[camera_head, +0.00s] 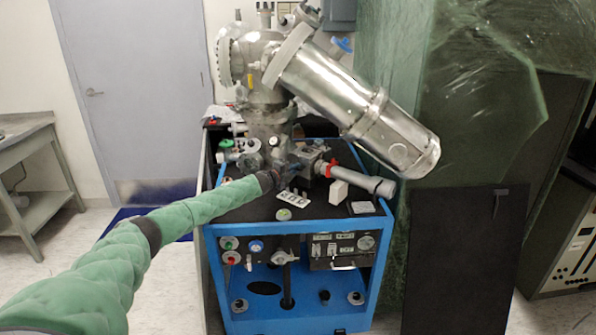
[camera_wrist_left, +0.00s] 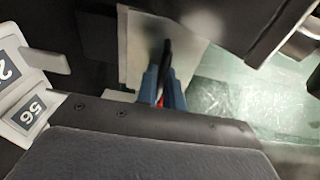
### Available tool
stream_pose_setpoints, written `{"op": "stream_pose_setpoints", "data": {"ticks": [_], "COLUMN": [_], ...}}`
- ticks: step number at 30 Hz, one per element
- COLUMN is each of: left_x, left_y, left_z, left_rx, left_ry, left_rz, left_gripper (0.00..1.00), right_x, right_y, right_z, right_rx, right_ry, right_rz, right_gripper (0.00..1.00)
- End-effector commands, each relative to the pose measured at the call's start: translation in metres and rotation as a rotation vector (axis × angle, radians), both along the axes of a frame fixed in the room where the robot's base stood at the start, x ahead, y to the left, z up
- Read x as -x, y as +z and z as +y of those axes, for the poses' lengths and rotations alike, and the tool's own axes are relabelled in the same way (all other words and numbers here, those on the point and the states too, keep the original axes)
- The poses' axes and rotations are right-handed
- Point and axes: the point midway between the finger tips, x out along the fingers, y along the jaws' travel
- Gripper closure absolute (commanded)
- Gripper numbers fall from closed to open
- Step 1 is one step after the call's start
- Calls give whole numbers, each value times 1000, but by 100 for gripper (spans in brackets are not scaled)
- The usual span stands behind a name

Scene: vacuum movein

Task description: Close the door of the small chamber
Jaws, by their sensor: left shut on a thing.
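The small chamber (camera_head: 308,158) is a metal box low on the steel vacuum column, above the blue cart's top. My left gripper (camera_head: 293,171) is at its front left side. In the left wrist view my blue fingers (camera_wrist_left: 165,80) are closed around a thin dark bar (camera_wrist_left: 166,52), which looks like the door's handle. A pale metal plate behind the bar (camera_wrist_left: 138,45) seems to be part of the chamber or door. The gripper and arm hide much of the door in the head view, so its opening angle cannot be told. My right gripper is not in view.
A red clamp (camera_head: 330,167) and a grey tube (camera_head: 362,181) extend right of the chamber. A large steel cylinder (camera_head: 350,100) slants overhead. Numbered white tags (camera_head: 293,198) and a small white block (camera_head: 338,191) are on the cart top (camera_head: 262,210). Green plastic sheeting (camera_head: 440,80) hangs at right.

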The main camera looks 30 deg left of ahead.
Motion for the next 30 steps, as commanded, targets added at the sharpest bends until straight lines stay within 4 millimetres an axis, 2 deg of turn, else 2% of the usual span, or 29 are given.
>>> {"op": "stream_pose_setpoints", "data": {"ticks": [9, 10, 11, 26, 30], "left_x": [-1, -1, -1, -1, -1], "left_y": [3, 3, 3, 1, 5], "left_z": [2, 2, 2, -1, 0], "left_rx": [-1, -1, 0, 0, -1], "left_ry": [4, 4, 4, -1, -1], "left_rz": [-3, -3, -3, -1, -2], "left_gripper": [100, 89, 84, 84, 84], "right_x": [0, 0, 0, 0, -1], "right_y": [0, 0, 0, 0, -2], "right_z": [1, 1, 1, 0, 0], "right_rx": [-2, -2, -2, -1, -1], "right_ry": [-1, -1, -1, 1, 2], "right_rz": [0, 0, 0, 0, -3], "right_gripper": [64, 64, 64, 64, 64]}}
